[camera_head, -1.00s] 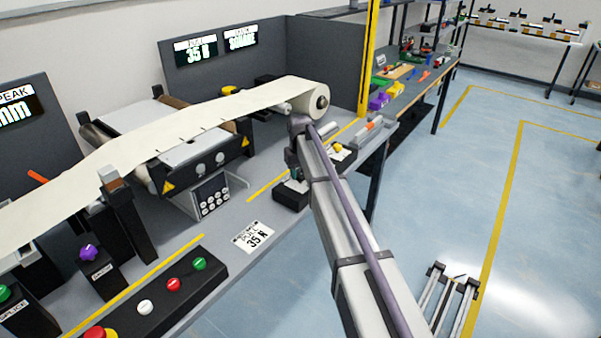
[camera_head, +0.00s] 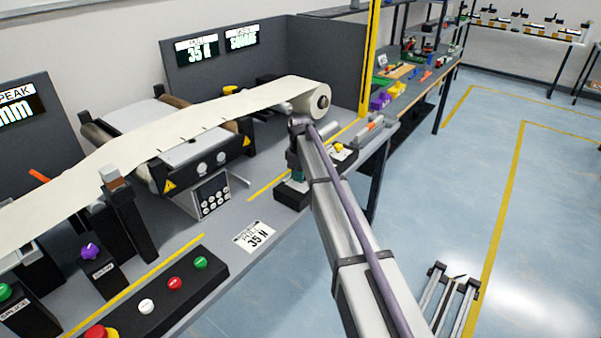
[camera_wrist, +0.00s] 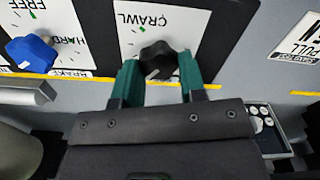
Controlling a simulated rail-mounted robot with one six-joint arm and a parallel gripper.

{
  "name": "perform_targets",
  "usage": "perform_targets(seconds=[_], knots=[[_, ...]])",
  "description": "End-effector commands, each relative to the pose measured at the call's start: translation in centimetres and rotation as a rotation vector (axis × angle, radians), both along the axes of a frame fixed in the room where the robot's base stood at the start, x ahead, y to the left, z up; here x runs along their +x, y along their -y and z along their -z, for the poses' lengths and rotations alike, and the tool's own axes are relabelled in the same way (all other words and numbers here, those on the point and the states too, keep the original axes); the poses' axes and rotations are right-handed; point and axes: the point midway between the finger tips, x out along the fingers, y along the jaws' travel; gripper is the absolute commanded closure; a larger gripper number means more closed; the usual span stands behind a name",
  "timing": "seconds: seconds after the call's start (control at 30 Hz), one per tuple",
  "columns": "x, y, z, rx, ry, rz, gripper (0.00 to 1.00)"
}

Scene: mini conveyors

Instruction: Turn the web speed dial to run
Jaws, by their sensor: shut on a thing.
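The web speed dial (camera_wrist: 156,58) is a black knob on a white plate in the wrist view. The word CRAWL (camera_wrist: 142,20) is printed above it on the plate. A RUN mark cannot be made out. My gripper (camera_wrist: 159,72) has its green fingers on either side of the knob, shut on it. The knob's pointer direction is hard to read. In the head view my gripper (camera_head: 297,174) is low over a black box (camera_head: 291,194) at the bench's front edge, and my arm hides the dial.
A blue brake knob (camera_wrist: 32,53) marked FREE and HARD sits left of the dial in the wrist view. The paper web (camera_head: 215,108) runs to a roll (camera_head: 313,99) behind my gripper.

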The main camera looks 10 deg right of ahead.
Motion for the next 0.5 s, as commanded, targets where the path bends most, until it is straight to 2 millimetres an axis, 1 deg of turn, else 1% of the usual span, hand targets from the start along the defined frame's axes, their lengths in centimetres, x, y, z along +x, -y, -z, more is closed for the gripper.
perform_targets(seconds=[0.23, 0.5], knots=[[-0.11, -0.02, 0.02, 0.0, -0.001, -0.101, 0.86], [-0.14, -0.03, 0.02, 0.0, -0.001, -0.135, 0.86]])
